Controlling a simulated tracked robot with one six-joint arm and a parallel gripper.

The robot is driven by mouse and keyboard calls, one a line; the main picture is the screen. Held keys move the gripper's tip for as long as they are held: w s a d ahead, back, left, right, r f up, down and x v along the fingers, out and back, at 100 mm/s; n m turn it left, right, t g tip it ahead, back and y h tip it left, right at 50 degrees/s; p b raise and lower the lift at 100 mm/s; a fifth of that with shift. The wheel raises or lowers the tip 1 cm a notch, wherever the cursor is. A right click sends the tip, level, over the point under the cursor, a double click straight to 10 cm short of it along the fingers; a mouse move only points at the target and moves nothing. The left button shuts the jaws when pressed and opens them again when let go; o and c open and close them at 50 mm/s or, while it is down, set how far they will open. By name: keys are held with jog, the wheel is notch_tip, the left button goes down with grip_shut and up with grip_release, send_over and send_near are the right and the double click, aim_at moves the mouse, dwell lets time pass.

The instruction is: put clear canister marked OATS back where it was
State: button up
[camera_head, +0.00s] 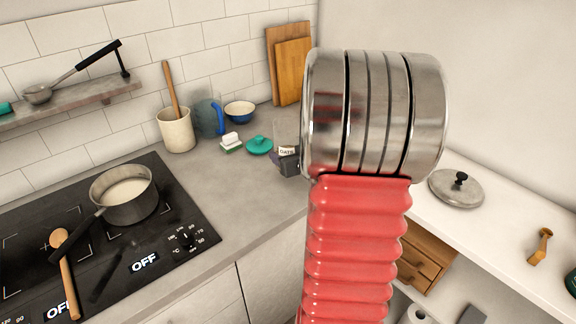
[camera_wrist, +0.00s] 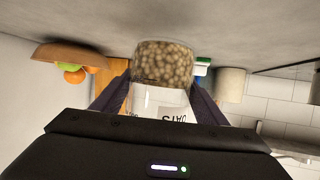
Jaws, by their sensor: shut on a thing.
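The clear canister marked OATS (camera_head: 286,138) is at the back of the grey counter in the head view, partly hidden by my arm. In the wrist view, which looks upside down, the canister (camera_wrist: 163,65) shows pale round contents and part of its label. My gripper (camera_head: 289,164) is a small dark shape at the canister in the head view. In the wrist view its two dark fingers (camera_wrist: 160,98) close on both sides of the canister. I cannot tell whether the canister touches the counter.
A teal lid (camera_head: 259,145), a sponge on a dish (camera_head: 230,143), a blue-handled jug (camera_head: 209,117) and a utensil crock (camera_head: 177,131) stand left of the canister. Cutting boards (camera_head: 292,70) lean behind. A fruit bowl (camera_wrist: 70,53) is nearby. Bare counter (camera_head: 235,190) lies in front.

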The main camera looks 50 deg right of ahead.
jog(key=shift+f, duration=0.25)
jog(key=shift+f, duration=1.9)
jog(key=o, duration=1.3)
jog(key=shift+f, duration=0.1)
